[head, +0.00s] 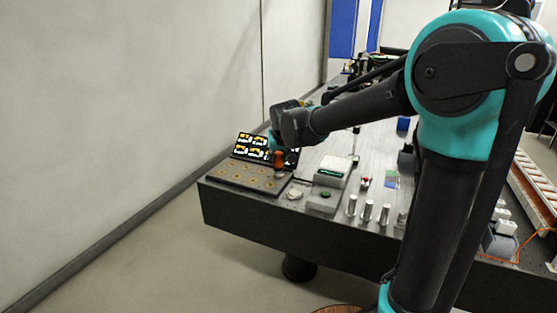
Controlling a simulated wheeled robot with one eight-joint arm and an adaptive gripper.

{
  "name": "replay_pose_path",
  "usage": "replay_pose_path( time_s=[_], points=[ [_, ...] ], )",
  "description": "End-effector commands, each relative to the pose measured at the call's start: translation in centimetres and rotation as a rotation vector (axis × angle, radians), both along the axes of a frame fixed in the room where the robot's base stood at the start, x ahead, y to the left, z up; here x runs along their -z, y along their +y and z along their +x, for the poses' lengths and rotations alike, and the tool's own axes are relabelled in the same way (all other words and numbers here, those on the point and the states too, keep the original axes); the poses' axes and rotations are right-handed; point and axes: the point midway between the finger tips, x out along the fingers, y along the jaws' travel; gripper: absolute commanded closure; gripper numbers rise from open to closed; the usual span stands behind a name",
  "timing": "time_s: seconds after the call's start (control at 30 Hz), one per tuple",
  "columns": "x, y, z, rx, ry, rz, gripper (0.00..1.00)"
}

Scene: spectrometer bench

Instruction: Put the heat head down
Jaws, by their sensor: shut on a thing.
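My gripper (278,147) is at the far left end of the bench, at the end of my outstretched arm. It points down and is shut on a small orange and dark piece, which I take to be the heat head (279,159). The head looks upright, over the right part of a dark plate (214,180) with several round spots. I cannot tell whether its lower end touches the plate or hangs just above it. The fingertips are small and partly hidden by my wrist.
The bench's front edge (250,220) is near. A wall (130,110) is at left.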

Motion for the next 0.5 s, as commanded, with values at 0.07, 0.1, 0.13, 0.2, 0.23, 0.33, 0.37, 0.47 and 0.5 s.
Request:
replay_pose_path(
  time_s=[0.07, 0.1, 0.13, 0.2, 0.23, 0.33, 0.37, 0.47, 0.5],
  points=[
    [0.06, 0.02, 0.03, 0.0, 0.0, 0.0, 1.0],
    [0.05, 0.01, 0.03, 0.0, 0.0, 0.0, 1.0],
    [0.05, 0.01, 0.03, 0.0, 0.0, 0.0, 1.0],
    [0.04, 0.02, 0.02, 0.0, 0.0, 0.0, 1.0],
    [0.06, 0.02, 0.03, 0.0, 0.0, 0.0, 1.0],
    [0.28, 0.02, 0.04, 0.0, 0.0, 0.0, 1.0],
    [0.33, 0.02, 0.04, 0.0, 0.0, 0.0, 0.71],
    [0.3, 0.02, 0.03, 0.0, 0.0, 0.0, 0.59],
    [0.3, 0.02, 0.03, 0.0, 0.0, 0.0, 0.54]
  ],
)
